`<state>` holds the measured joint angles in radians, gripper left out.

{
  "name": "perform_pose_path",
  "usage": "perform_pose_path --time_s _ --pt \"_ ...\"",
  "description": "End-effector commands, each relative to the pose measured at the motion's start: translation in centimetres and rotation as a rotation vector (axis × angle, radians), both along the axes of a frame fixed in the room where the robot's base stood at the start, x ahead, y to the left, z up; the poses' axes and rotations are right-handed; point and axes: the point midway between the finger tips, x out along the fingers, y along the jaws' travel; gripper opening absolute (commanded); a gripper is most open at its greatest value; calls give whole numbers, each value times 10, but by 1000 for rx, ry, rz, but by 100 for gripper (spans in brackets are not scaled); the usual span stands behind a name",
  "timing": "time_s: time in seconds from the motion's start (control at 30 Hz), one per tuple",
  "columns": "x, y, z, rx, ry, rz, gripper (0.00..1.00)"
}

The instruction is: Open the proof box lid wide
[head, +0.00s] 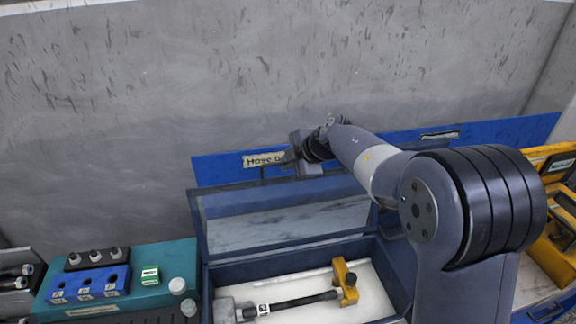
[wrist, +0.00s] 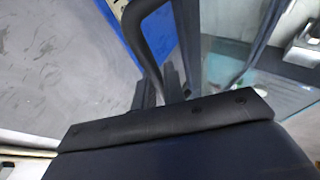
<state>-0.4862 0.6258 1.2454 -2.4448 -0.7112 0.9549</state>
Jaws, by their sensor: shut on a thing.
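The proof box (head: 390,262) is a dark blue box on the bench, with its inside showing from above. Its lid (head: 199,225), a dark blue frame around a clear pane, stands raised along the back of the box, steeply tilted. My gripper (head: 296,158) is at the lid's upper edge and is shut on the lid there. The exact grip is hard to make out in the head view. In the wrist view, the lid's dark edge (wrist: 187,30) runs up to my gripper (wrist: 172,88), with the clear pane to its right.
A hose with a yellow fitting (head: 345,283) lies in the box on a white lining. A teal case (head: 160,262) with a blue block (head: 90,284) stands at the left. A yellow case (head: 552,160) is at the right. A blue labelled rail (head: 220,172) and grey wall stand close behind the lid.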

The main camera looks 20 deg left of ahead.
Motion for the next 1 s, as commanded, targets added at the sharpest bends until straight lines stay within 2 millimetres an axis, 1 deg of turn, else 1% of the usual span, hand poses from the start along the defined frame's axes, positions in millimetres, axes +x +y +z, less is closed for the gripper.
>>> perform_pose_path --time_s 0.2,0.4,0.97,1.0 --pt "16 10 -7 -38 62 2 0" --pt "24 15 -11 -59 96 3 0" --pt "26 17 -13 -68 112 4 0" --pt "26 17 -13 -68 112 4 12"
